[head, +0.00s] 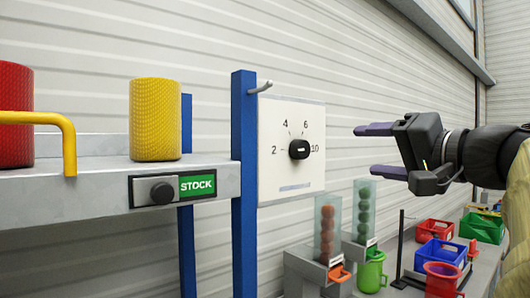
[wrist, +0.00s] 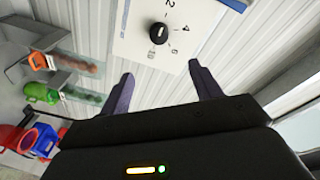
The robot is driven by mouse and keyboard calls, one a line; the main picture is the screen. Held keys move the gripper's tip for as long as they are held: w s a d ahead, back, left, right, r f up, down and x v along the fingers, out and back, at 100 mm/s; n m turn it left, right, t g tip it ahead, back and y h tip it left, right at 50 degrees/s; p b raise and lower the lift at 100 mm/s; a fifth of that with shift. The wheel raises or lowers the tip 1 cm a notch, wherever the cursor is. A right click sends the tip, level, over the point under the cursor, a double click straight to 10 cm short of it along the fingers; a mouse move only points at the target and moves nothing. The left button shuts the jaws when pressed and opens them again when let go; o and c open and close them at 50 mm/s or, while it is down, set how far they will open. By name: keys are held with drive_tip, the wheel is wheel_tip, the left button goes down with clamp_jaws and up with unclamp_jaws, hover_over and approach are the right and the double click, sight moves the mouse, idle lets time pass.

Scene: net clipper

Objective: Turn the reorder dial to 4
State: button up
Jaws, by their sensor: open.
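The reorder dial is a black round knob (head: 299,149) on a white panel (head: 275,180) fixed beside a blue post. In the wrist view the knob (wrist: 158,31) lies beyond the open fingertips (wrist: 160,70), seen rotated.
A grey shelf (head: 60,205) at left carries a yellow cylinder (head: 155,120) and a red one (head: 15,115). A hook (head: 260,88) juts above the panel. Tubes (head: 327,228) and bins (head: 434,231) stand below.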

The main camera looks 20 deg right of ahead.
sight(305, 149)
drive_tip(key=p+x, duration=0.6)
drive_tip(key=x, duration=1)
drive_tip(key=shift+w, duration=0.25)
drive_tip(key=shift+w+a, duration=0.15)
drive_tip(key=shift+w, duration=0.35)
drive_tip(key=c, duration=1)
